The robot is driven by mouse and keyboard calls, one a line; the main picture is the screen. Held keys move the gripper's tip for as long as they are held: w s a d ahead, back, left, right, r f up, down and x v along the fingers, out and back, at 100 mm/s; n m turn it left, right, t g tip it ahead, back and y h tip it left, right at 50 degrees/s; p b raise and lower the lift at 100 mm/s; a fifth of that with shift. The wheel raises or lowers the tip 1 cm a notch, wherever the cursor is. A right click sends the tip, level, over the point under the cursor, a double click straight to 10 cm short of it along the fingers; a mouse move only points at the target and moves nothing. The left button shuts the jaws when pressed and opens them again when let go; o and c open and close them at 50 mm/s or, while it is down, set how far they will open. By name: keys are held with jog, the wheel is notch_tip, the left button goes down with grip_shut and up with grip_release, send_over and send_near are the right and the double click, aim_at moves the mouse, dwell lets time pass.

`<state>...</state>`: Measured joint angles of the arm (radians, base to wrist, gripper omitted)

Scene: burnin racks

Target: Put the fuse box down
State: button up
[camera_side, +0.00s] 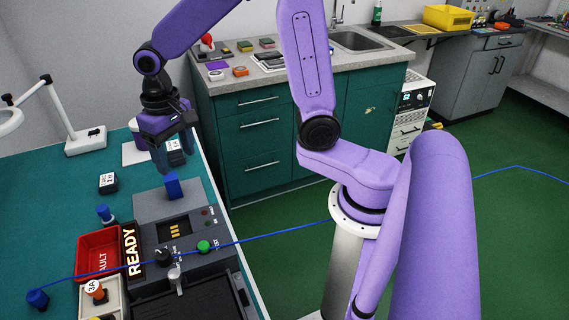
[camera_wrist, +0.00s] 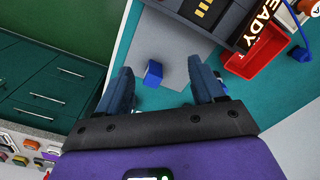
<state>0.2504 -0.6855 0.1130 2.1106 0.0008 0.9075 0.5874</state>
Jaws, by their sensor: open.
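A small plain blue box (camera_side: 173,187), the likeliest fuse box, stands upright on the grey plate (camera_side: 147,203) behind the test unit. In the wrist view the blue box (camera_wrist: 154,73) shows between my fingertips, with a visible gap on each side. My gripper (camera_side: 165,166) is open and empty, pointing down just above and behind the box in the side view. Both spread fingers of my gripper (camera_wrist: 160,75) show in the wrist view. I cannot tell the exact height of the fingertips over the box.
The test unit (camera_side: 190,232) with a green button and a READY sign (camera_side: 131,250) stands in front. A red FAULT bin (camera_side: 98,255) is left of it. A blue cord crosses the unit.

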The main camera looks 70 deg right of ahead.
jog(key=s+d+n, duration=0.2)
jog(key=s+n, duration=0.5)
jog(key=s, duration=0.4)
jog(key=s+d+n, duration=0.1)
jog(key=s+n, duration=0.6)
jog(key=s, duration=0.5)
jog(key=shift+d+r, duration=0.3)
jog(key=shift+d, duration=0.05)
